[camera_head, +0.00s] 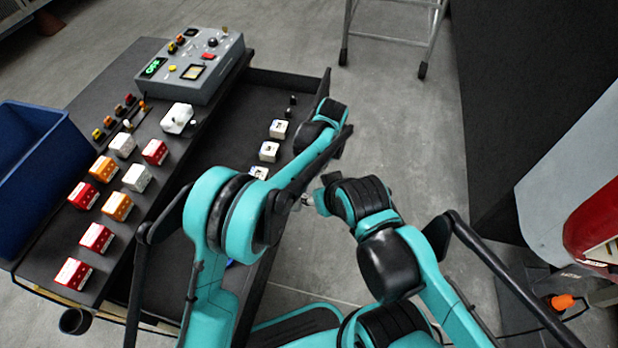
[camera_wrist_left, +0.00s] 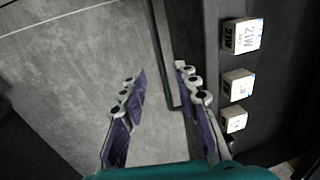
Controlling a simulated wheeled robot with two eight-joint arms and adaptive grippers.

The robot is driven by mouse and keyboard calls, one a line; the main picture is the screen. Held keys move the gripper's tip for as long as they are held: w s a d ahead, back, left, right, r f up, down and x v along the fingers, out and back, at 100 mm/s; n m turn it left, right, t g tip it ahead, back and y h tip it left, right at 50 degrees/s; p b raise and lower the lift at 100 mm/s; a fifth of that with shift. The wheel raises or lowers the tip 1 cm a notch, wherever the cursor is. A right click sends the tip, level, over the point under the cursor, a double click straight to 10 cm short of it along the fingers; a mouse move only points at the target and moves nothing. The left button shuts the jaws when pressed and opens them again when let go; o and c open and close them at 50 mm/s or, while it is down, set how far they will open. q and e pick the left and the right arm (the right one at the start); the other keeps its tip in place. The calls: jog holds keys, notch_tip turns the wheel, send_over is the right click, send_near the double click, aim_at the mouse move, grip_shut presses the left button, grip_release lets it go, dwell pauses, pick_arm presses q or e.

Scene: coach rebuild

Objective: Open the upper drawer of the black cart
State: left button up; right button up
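The black cart (camera_head: 205,125) stands at left in the head view. Its upper drawer (camera_head: 262,95) is pulled out to the right, its inside showing, with white blocks (camera_head: 278,129) in it. In the left wrist view a thin dark handle bar (camera_wrist_left: 158,50) runs along the drawer front (camera_wrist_left: 196,50). My left gripper (camera_wrist_left: 158,75) is open, its purple-padded fingers apart on either side of the bar; contact is unclear. In the head view my left arm hides these fingers. My right arm's end (camera_head: 308,200) shows a small grey part near the drawer front; its fingers cannot be made out.
On the cart top are a grey control box (camera_head: 190,65), several red, orange and white blocks (camera_head: 118,206) and a blue bin (camera_head: 40,150). A ladder-like stand (camera_head: 392,45) is at the back. A dark panel (camera_head: 500,110) stands at right. Grey floor (camera_head: 400,130) lies open between.

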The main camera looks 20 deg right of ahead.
pick_arm(q)
jog(key=r, duration=0.3)
jog(key=d+r, duration=0.1)
jog(key=r, duration=0.1)
jog(key=shift+s+r, duration=0.25)
jog(key=shift+s, duration=0.05)
jog(key=shift+a, duration=0.1)
jog(key=s+a+r+n+t+h, duration=0.15)
jog(key=a+r, duration=0.45)
jog(key=a, duration=0.6)
jog(key=s+a+r+n+t+h, duration=0.1)
jog(key=a+r+n, duration=0.1)
jog(key=a+r, duration=0.65)
jog(key=s+a+f+n+t, duration=0.1)
jog(key=s+a+f+n, duration=0.1)
jog(key=s+a, duration=0.5)
jog(key=s+a+f+n+t, duration=0.1)
jog(key=s+a+f+t, duration=0.1)
jog(key=s+a, duration=0.5)
jog(key=a+f, duration=0.1)
jog(key=a, duration=0.5)
jog(key=shift+a+n+y, duration=0.35)
jog(key=shift+s+t, duration=0.1)
jog(key=shift+t, duration=0.15)
